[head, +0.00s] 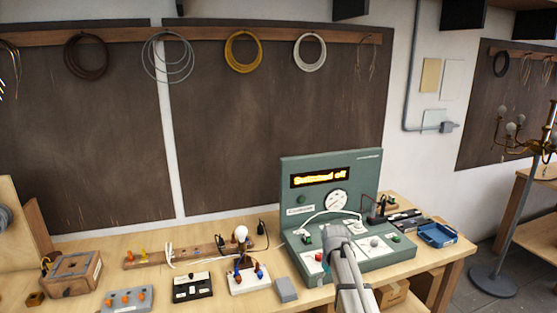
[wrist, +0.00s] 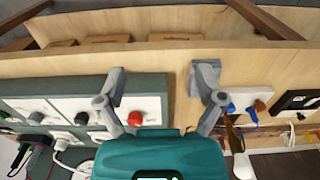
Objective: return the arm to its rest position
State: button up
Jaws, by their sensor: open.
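My arm reaches in from the bottom of the head view, in front of the green test station (head: 372,172) on the bench. In the head view my gripper is mostly hidden by my own wrist. In the wrist view my gripper (wrist: 160,82) is open, with its two grey fingers wide apart and nothing between them. A red button (wrist: 134,118) on the station's panel lies beside the left finger. The station's display (head: 320,177) appears to read "Switched off".
A small lamp board with a bulb (head: 241,233), a grey block (head: 287,290), a black switch board (head: 192,287) and a wooden box (head: 72,273) stand left of the station. A blue tray (head: 437,235) is to its right. A brass lamp (head: 545,140) stands at far right.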

jog(key=s+f+m+b, duration=0.2)
jog(key=s+f+b, duration=0.1)
jog(key=s, duration=0.7)
jog(key=s+f+m+b, duration=0.1)
jog(key=s+f+b, duration=0.2)
jog(key=s, duration=0.8)
jog(key=shift+s+a+f+m+b, duration=0.15)
jog(key=shift+s+f+m+b, duration=0.2)
jog(key=shift+f, duration=0.35)
jog(key=shift+w, duration=0.1)
